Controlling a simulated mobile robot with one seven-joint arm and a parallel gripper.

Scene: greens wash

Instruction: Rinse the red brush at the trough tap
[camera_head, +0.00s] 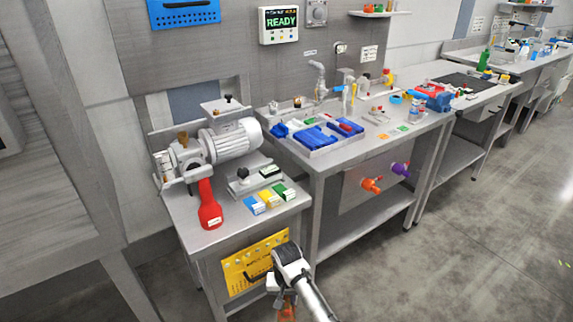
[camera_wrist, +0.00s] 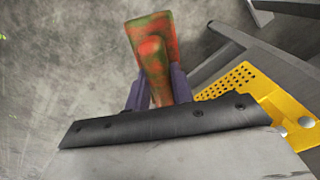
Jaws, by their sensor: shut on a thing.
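My gripper (camera_head: 284,298) is low in front of the left bench in the head view. In the wrist view its dark fingers (camera_wrist: 157,92) are shut on a red brush (camera_wrist: 150,40) with green patches over its surface. Only a small orange-red part of the brush (camera_head: 287,313) shows below my gripper in the head view; its bristles cannot be made out. A grey tap (camera_head: 318,78) stands at the back of the middle bench, behind a shallow basin (camera_head: 330,148) with blue items in it. I cannot tell for sure which fitting is the trough tap.
The left bench holds a motor-driven pump (camera_head: 230,140), a red paddle-shaped thing (camera_head: 209,211) and several coloured blocks (camera_head: 268,198). A yellow perforated panel (camera_head: 250,262) hangs at its front. Orange (camera_head: 371,185) and purple (camera_head: 400,169) knobs stick out from the middle bench.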

